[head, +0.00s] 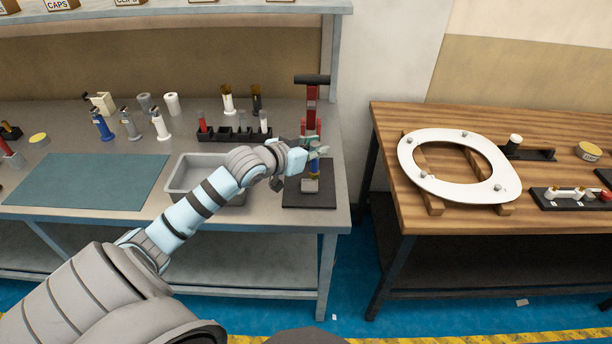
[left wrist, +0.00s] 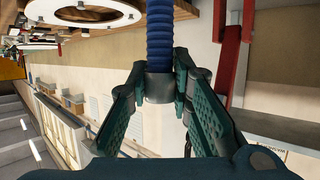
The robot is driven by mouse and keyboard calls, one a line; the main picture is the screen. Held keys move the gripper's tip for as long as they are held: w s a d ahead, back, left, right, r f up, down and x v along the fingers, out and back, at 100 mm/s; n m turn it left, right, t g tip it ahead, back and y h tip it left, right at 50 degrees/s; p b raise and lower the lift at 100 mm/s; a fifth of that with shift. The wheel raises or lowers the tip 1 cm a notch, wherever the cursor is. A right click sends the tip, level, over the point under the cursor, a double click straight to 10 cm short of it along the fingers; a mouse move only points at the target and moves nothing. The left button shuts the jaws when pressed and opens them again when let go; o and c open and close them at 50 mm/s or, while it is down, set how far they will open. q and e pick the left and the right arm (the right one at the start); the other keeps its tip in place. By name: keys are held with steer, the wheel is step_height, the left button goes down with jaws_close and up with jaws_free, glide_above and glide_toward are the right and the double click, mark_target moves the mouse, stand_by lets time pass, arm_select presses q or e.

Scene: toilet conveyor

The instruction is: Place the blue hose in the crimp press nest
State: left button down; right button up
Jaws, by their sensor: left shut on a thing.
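My left gripper (head: 316,152) is at the crimp press and is shut on the blue hose (head: 314,169). In the left wrist view the blue ribbed hose (left wrist: 159,35) has a dark collar at its end, between the fingertips of my left gripper (left wrist: 160,80). The red crimp press (head: 311,110) with a black top handle stands at the right end of the grey bench. A grey block, seemingly its nest (head: 310,186), sits just below the hose on the black base (head: 322,199). I cannot tell whether hose and nest touch. My right gripper is out of view.
A grey tray (head: 178,188) lies left of the press, partly behind my left arm. A blue-green mat (head: 90,181) is clear. A wooden table (head: 390,160) with a white toilet seat (head: 415,169) stands right, across a gap.

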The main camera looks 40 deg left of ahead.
arm_select(q)
steer(key=w+a+f+n+g+y+p, duration=0.1)
steer(key=w+a+f+n+y+p, duration=0.1)
steer(key=w+a+n+y, duration=0.3)
steer(key=shift+m, duration=0.4)
step_height(320, 180, down, 9)
steer(key=shift+d+r+b, duration=0.1)
steer(key=shift+b, duration=0.85)
steer(key=shift+w, duration=0.15)
steer(key=c, duration=1.5)
jaws_free()
steer(key=shift+s, duration=0.2)
steer(key=shift+o, duration=0.3)
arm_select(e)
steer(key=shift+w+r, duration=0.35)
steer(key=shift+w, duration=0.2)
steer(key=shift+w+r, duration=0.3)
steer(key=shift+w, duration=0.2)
